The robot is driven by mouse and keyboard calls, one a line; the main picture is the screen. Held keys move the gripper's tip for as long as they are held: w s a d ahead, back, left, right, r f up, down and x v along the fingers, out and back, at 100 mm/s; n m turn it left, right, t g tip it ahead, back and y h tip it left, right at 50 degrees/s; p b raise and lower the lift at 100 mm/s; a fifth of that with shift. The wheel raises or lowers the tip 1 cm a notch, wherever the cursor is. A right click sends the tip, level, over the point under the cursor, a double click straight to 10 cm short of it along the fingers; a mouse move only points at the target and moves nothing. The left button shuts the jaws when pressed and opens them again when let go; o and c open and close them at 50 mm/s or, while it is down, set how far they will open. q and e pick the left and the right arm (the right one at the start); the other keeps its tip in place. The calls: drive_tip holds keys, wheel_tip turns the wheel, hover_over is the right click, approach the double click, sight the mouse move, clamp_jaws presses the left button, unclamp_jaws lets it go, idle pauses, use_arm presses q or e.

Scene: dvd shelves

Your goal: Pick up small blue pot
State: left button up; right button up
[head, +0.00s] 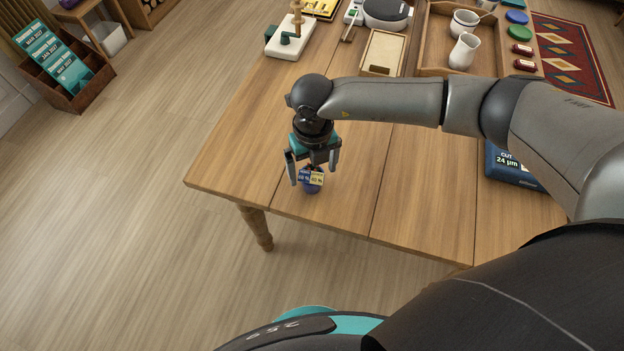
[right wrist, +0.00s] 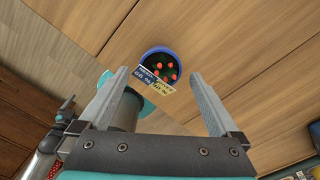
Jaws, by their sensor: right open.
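The small blue pot (head: 312,187) stands on the wooden table (head: 425,165) near its front left edge. In the right wrist view the blue pot (right wrist: 160,62) has a round rim with green and several red bits inside. Two small tags, one dark blue and one yellow, show at its near side. My right gripper (head: 314,170) is above the pot, pointing down, with its fingers apart. In the right wrist view my right gripper (right wrist: 160,75) is open, and the pot appears between and just beyond the fingertips, apart from them. My left gripper is not in view.
A blue box (head: 512,166) lies to the right, partly behind my arm. At the back are a wooden tray (head: 432,55) with a white jug (head: 464,51), and a white stand (head: 290,41). The table around the pot is clear.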

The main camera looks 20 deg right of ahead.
sight(312, 175)
wheel_tip(312, 175, down, 4)
drive_tip(key=shift+b, duration=0.35)
drive_tip(key=shift+r, duration=0.1)
drive_tip(key=c, duration=1.5)
drive_tip(key=shift+w, duration=0.1)
drive_tip(key=shift+c, duration=0.2)
